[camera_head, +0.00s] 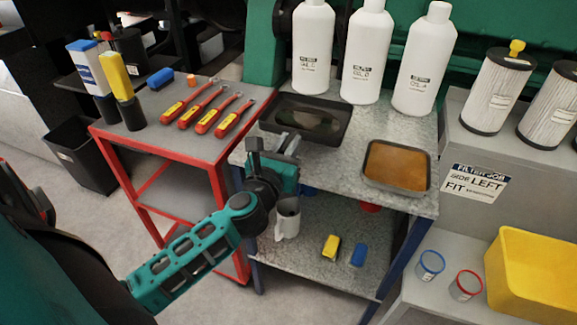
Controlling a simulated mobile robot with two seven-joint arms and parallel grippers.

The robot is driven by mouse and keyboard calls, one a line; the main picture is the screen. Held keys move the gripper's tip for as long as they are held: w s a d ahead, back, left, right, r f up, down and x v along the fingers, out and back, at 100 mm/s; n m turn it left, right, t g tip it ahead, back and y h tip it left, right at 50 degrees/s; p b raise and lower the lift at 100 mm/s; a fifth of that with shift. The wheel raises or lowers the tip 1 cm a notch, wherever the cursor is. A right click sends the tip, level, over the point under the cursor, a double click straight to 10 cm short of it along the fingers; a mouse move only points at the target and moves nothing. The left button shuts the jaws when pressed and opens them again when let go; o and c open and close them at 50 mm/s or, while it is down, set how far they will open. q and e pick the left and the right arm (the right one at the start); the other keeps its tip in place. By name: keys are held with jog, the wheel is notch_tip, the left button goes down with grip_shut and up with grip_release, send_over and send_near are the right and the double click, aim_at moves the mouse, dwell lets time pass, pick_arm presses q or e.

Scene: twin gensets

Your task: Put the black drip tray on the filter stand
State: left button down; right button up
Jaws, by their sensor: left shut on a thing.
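The black drip tray (338,107) is at the back left of the grey speckled table and holds a dark, shiny patch. My left gripper (284,146) is at its near left edge and is shut on that rim; the fingertips are partly hidden by the gripper body. I cannot tell whether the tray rests on the table or hangs just above it. My right gripper is not in view.
White bottles (367,55) stand behind the black tray. A tray with brown contents (397,166) lies between it and the filter stand. A yellow bin (535,275) sits on the lower right shelf.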

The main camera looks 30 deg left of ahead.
pick_arm(q)
notch_tip(320, 180, down, 4)
jog(key=shift+b, duration=1.15)
jog(key=shift+f, duration=0.15)
jog(key=c, duration=1.1)
grip_release()
jog(key=shift+f, duration=0.1)
jog(key=shift+o, duration=0.2)
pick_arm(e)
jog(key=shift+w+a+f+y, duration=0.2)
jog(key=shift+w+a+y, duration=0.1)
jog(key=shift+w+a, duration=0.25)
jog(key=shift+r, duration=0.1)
